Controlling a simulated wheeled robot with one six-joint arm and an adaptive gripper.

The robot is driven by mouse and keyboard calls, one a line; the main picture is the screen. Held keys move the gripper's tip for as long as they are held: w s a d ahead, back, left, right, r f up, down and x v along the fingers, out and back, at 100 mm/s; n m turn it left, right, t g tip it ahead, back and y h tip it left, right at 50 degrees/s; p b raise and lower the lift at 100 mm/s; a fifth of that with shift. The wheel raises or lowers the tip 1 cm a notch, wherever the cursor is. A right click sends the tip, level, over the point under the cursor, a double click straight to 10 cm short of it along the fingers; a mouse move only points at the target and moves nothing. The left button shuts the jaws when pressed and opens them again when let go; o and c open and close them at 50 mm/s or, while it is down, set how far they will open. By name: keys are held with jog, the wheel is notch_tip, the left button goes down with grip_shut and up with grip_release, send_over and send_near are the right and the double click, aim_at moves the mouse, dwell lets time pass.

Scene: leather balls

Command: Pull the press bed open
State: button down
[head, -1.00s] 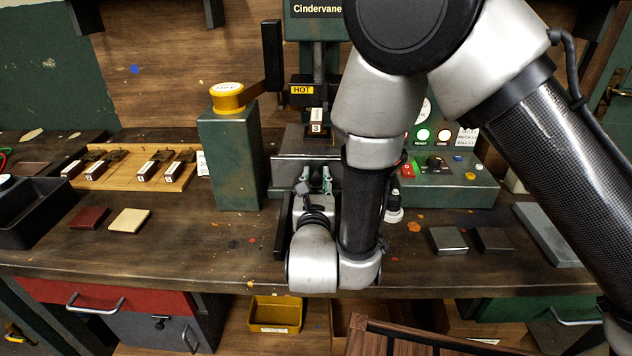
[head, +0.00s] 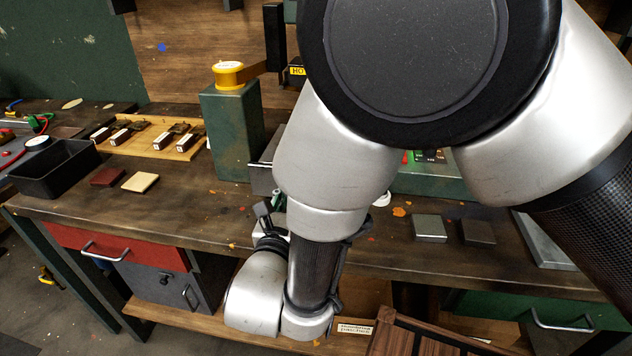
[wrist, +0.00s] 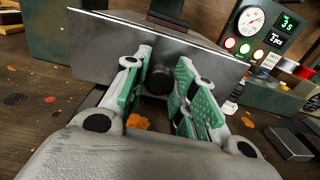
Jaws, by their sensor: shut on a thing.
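The press bed is a flat grey metal slab. Its front face (wrist: 95,50) fills the upper left of the wrist view, with a dark round knob (wrist: 159,82) in its middle. My gripper (wrist: 159,90) has its green-padded fingers on both sides of the knob and is shut on it. In the head view only the left end of the bed (head: 262,172) shows, beside the green post (head: 232,135). My arm hides the rest of the bed and most of the press. The gripper itself is mostly hidden there.
The control box with a gauge (wrist: 252,20) and lit buttons stands right of the bed. Metal blocks (head: 430,228) lie on the bench to the right. A black bin (head: 55,170) and wooden tray (head: 150,145) stand left. A slatted wooden thing (head: 430,340) stands in front.

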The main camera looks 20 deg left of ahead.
jog(key=shift+v, duration=3.05)
jog(key=c, duration=1.1)
grip_release()
jog(key=shift+c, duration=0.2)
jog(key=shift+s, duration=0.1)
jog(key=v, duration=0.7)
jog(key=shift+s, duration=0.15)
